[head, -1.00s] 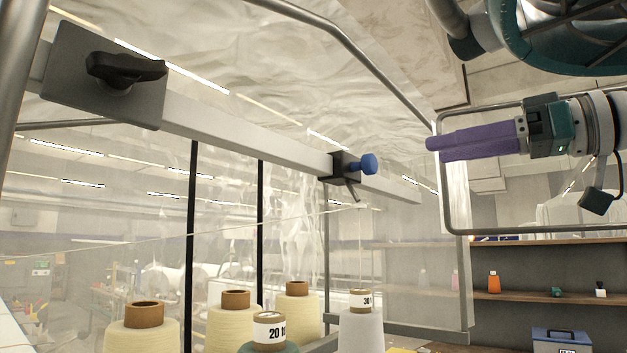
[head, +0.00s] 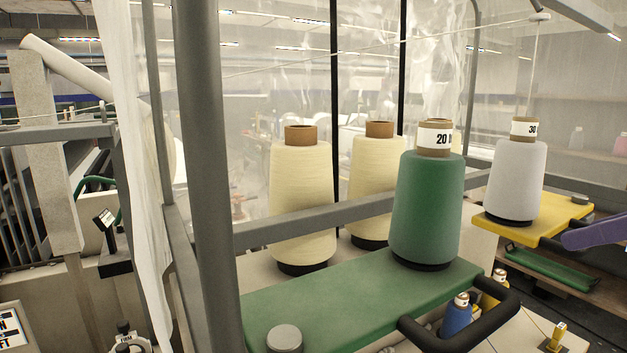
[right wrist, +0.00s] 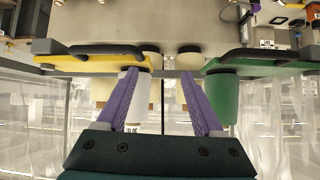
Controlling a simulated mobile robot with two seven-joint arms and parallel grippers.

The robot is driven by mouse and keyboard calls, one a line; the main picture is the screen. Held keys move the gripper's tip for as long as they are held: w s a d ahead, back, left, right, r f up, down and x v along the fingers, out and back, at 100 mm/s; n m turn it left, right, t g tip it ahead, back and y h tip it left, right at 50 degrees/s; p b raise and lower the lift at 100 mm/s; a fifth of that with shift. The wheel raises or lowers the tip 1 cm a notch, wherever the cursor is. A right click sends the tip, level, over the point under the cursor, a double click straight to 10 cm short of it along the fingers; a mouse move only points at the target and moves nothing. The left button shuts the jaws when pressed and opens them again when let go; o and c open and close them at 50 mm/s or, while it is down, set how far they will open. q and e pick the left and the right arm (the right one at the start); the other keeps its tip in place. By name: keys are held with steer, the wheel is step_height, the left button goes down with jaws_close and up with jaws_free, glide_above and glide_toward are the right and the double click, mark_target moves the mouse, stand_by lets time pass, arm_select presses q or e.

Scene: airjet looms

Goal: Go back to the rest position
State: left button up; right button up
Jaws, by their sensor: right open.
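My right gripper's purple finger (head: 596,234) shows at the right edge of the head view, beside the yellow shelf. In the right wrist view my right gripper (right wrist: 160,78) is open, its two purple fingers spread with nothing held between them. A white yarn cone (head: 516,180) stands upright on the yellow shelf; in the right wrist view this cone (right wrist: 143,98) appears inverted, partly behind one finger. A green cone (head: 428,208) stands on the green shelf. My left gripper is in neither view.
The green shelf (head: 330,300) has a black handle (head: 470,315) at its front. The yellow shelf (head: 535,228) is to its right. Two cream cones (head: 302,200) stand behind the grey rail. A grey post (head: 205,180) rises at left, near clear plastic sheeting.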

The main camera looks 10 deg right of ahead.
steer(key=s+a+f+g+h, duration=0.1)
steer(key=s+a+f+g, duration=0.1)
steer(key=s+a+f, duration=0.4)
steer(key=s+a+f+g+h, duration=0.1)
steer(key=s+a+f+g, duration=0.2)
steer(key=f, duration=0.5)
steer(key=s+a+f+m+g+h, duration=0.1)
steer(key=s+a, duration=0.2)
steer(key=s, duration=0.2)
steer(key=s+a+f+m, duration=0.1)
steer(key=s+a+f, duration=0.1)
steer(key=s, duration=0.3)
step_height(320, 180, up, 18)
steer(key=p, duration=1.8)
steer(key=shift+d+r+n, duration=0.25)
steer(key=shift+n, duration=0.05)
steer(key=shift+w, duration=0.1)
